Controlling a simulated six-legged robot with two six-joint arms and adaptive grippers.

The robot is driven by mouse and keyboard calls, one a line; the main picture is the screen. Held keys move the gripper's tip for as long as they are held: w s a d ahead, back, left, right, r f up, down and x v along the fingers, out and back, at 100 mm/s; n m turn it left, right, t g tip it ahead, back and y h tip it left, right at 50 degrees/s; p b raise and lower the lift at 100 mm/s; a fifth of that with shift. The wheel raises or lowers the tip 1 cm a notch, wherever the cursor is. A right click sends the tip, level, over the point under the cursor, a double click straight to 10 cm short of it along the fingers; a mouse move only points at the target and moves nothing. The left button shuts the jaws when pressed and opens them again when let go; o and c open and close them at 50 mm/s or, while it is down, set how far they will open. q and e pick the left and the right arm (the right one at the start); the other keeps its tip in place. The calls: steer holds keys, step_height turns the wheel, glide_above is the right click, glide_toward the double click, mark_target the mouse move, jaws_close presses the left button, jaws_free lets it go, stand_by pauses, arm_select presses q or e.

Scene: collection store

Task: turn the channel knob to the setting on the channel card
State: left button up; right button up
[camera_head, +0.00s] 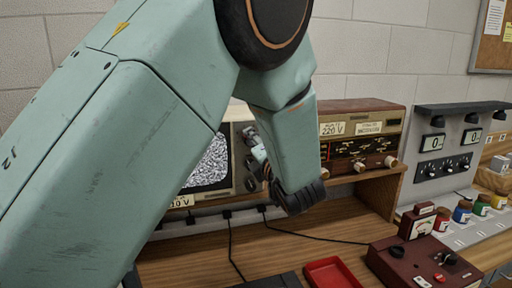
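A television (240,172) with a beige case stands on the wooden bench shelf, its screen (210,165) full of grey static. My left arm crosses the front of it and hides much of its case and control panel. Only part of my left gripper (257,160) shows, at the right side of the television's front, close to the control panel. Its fingertips are hidden, so I cannot tell whether they touch a knob. The channel knob cannot be made out clearly. I cannot identify the channel card. My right gripper is out of view.
A wooden radio (362,140) with knobs and a 220 V label stands right of the television. A red tray (331,273) and a dark red instrument box (420,265) are on the lower bench. Black cables run across the bench. Several colored jars stand at right.

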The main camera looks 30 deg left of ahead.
arm_select(q)
steer(key=shift+a+r+m+t+p, duration=0.15)
steer(key=shift+m+p, duration=0.4)
steer(key=shift+m, duration=2.35)
steer(key=shift+d+f+m+t+p, duration=0.1)
steer(key=shift+m+p, duration=0.5)
steer(key=shift+m, duration=2.3)
steer(key=shift+a+r+m+t+p, duration=0.15)
steer(key=shift+m+p, duration=0.4)
steer(key=shift+m, duration=2.35)
steer(key=shift+d+h, duration=0.1)
steer(key=shift+h, duration=0.2)
steer(key=o, duration=1.2)
steer(key=shift+a+f, duration=0.2)
steer(key=shift+f, duration=0.1)
steer(key=shift+c, duration=0.2)
steer(key=shift+d, duration=0.1)
